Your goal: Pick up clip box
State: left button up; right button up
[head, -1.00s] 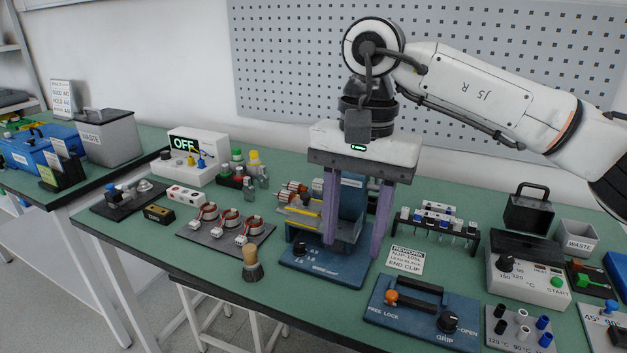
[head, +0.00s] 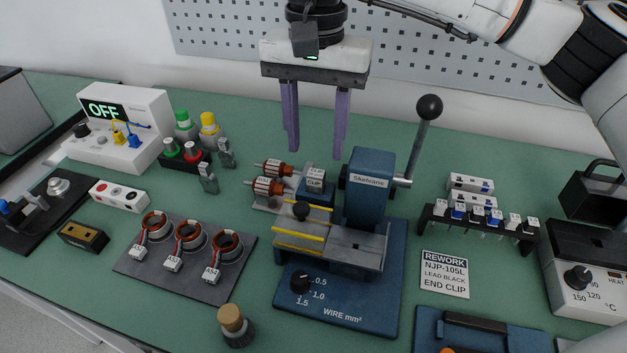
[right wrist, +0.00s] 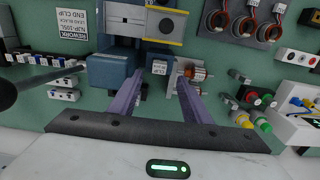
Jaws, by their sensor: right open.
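The clip box (head: 315,183) is a small blue box with a white-grey top labelled CLIP. It stands behind the yellow-railed part of the blue Skelvane press (head: 368,190), left of its tall block. In the right wrist view the clip box (right wrist: 158,67) lies just beyond the fingertips, between the press block and a copper-wound rotor. My right gripper (head: 317,150) is open and empty, with purple fingers pointing down above and behind the clip box. It also shows in the right wrist view (right wrist: 160,88). My left gripper is not in view.
Copper-wound rotors (head: 268,186) lie close left of the clip box. The press lever (head: 418,135) with its black ball stands up on the right. A connector rack (head: 480,218) is further right.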

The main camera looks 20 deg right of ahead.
aim_at(317, 171)
jog(key=shift+d+f, duration=0.1)
jog(key=shift+f, duration=2.95)
grip_shut()
notch_tip(317, 171, up, 18)
jog(key=shift+p, duration=0.35)
